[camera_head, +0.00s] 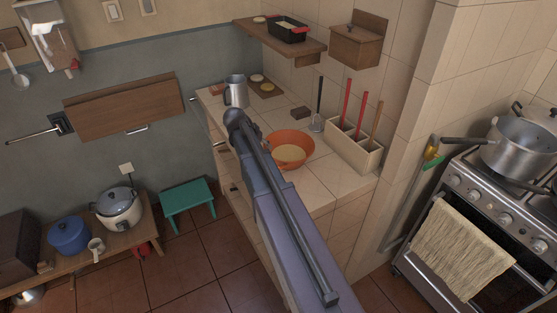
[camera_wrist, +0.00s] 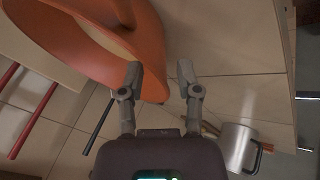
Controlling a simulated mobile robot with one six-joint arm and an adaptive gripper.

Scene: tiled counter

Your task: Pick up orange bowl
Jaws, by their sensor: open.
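The orange bowl (camera_head: 289,155) stands on the tiled counter (camera_head: 320,180), with a pale beige inside or content. My arm crosses in front of its left side in the head view, and my gripper's fingers are hidden there. In the wrist view the bowl (camera_wrist: 100,45) is large at the upper left. My gripper (camera_wrist: 160,72) is open and empty there, its two fingers apart. The left finger overlaps the bowl's rim in the picture, and the right finger is beside the bowl, over the counter. I cannot tell whether a finger touches the bowl.
A metal mug (camera_head: 236,91) and a small wooden board (camera_head: 264,87) stand at the counter's back. A dark-handled utensil (camera_head: 319,105) leans behind. A wooden shelf (camera_head: 279,39) hangs above.

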